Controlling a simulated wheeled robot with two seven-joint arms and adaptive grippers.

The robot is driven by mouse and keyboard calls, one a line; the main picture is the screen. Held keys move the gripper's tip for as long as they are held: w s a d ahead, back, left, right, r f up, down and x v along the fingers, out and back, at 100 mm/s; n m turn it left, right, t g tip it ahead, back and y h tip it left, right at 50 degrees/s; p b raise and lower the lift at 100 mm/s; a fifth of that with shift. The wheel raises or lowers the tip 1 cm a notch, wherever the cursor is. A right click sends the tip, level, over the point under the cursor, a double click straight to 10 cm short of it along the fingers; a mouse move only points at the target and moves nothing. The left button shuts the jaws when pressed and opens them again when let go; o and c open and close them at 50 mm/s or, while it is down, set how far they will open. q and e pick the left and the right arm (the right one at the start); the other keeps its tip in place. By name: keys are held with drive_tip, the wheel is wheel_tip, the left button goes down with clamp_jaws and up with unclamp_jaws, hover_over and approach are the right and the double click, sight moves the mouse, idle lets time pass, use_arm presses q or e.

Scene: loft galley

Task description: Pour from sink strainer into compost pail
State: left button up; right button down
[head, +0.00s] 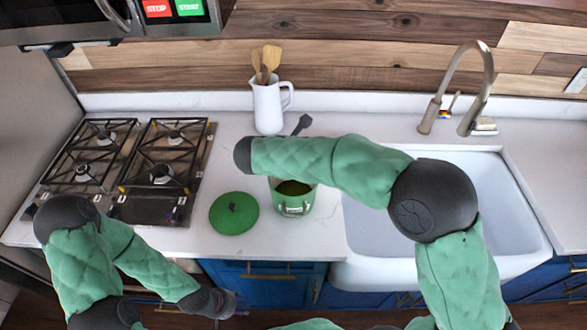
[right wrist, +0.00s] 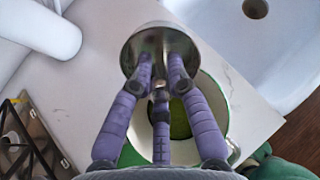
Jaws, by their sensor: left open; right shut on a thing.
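The sink strainer (right wrist: 150,42) is a small metal cup. My right gripper (right wrist: 160,68) is shut on it, with purple fingers around its near side. In the right wrist view it overlaps the far rim of the compost pail, and its contents cannot be made out. The compost pail (head: 293,208) is green, open and upright on the counter, with dark green matter inside; it also shows in the right wrist view (right wrist: 219,103). My left gripper (head: 226,303) is open and empty before the counter's front edge.
A green lid (head: 234,213) lies left of the pail. A white jug (head: 268,108) with wooden utensils stands behind. A gas hob (head: 160,172) is at left, a white sink (head: 375,235) with tall tap (head: 474,90) at right. The counter between hob and lid is clear.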

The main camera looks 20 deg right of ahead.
drive_tip(key=shift+w+d+r+g+y+p, duration=0.15)
drive_tip(key=shift+r+g+y+p, duration=0.4)
drive_tip(key=shift+p, duration=1.3)
drive_tip(key=d+g+y+p, duration=0.1)
drive_tip(key=p, duration=0.3)
drive_tip(key=shift+w, duration=0.3)
drive_tip(key=w+d+g+y+p, duration=0.1)
drive_tip(key=p, duration=0.4)
drive_tip(key=w+d+g+y+p, duration=0.1)
drive_tip(key=d+p, duration=0.1)
drive_tip(key=p, duration=0.4)
drive_tip(key=shift+w+f+y, duration=0.25)
drive_tip(key=shift+w+f, duration=0.05)
drive_tip(key=shift+f, duration=0.1)
drive_tip(key=shift+w+d+f+g+y+p, duration=0.65)
drive_tip(key=shift+w+d+f+y+p, duration=0.2)
drive_tip(key=shift+p, duration=1.5)
drive_tip(key=shift+w+d+f+g+y+p, duration=0.6)
drive_tip(key=shift+d+f+y+p, duration=0.25)
drive_tip(key=shift+p, duration=1.5)
drive_tip(key=shift+r, duration=0.15)
drive_tip(key=shift+r, duration=0.1)
